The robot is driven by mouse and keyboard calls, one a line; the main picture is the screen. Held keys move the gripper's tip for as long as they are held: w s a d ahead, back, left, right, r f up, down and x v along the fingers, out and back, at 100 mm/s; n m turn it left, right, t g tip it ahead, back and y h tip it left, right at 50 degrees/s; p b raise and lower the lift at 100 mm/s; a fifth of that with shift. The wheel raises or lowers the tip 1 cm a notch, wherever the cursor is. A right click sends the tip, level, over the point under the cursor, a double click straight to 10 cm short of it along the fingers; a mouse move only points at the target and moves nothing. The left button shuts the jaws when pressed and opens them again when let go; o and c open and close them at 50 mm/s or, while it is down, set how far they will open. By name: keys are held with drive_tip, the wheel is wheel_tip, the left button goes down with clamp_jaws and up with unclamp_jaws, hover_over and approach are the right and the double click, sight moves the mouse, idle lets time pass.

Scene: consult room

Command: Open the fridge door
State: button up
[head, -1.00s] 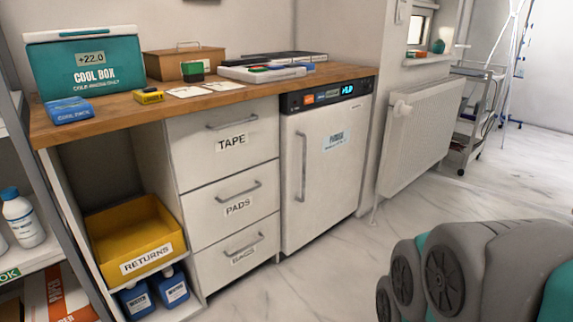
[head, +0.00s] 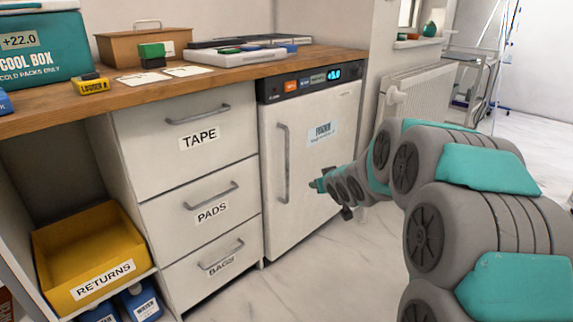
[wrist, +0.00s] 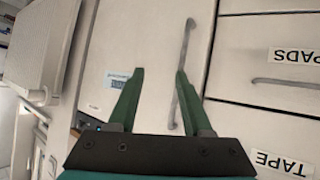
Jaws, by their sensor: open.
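The white fridge door (head: 310,130) is shut, under a dark control panel with a lit display. Its grey vertical handle (head: 283,163) is on the left side of the door. My gripper (head: 322,187) is in front of the door, to the right of the handle and at about its lower half. In the wrist view, my gripper (wrist: 160,73) is open with nothing between its green fingers. The handle (wrist: 188,55) shows there near the right finger, which partly covers it; I cannot tell whether they touch.
A drawer unit (head: 190,148) labelled TAPE, PADS and BAGS stands left of the fridge. A wooden worktop (head: 130,92) runs above, with a cool box (head: 42,68) on it. A white radiator (head: 425,85) is to the right. The marble floor in front is clear.

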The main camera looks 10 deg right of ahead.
sight(288, 160)
drive_tip(key=shift+w+a+f+n+t+y+b, duration=0.45)
drive_tip(key=shift+w+a+t+y, duration=0.6)
drive_tip(key=shift+w, duration=2)
drive_tip(key=shift+w+a+f+n+t+y+b, duration=0.1)
drive_tip(key=shift+w+a+n+t+y+b, duration=0.35)
drive_tip(key=shift+w+a+y, duration=1.8)
drive_tip(key=shift+w+a+f+n+t+y+b, duration=0.35)
drive_tip(key=shift+w+n+t, duration=0.5)
drive_tip(key=shift+w, duration=3.05)
drive_tip(key=shift+d+r, duration=0.1)
drive_tip(key=shift+d, duration=0.05)
clamp_jaws()
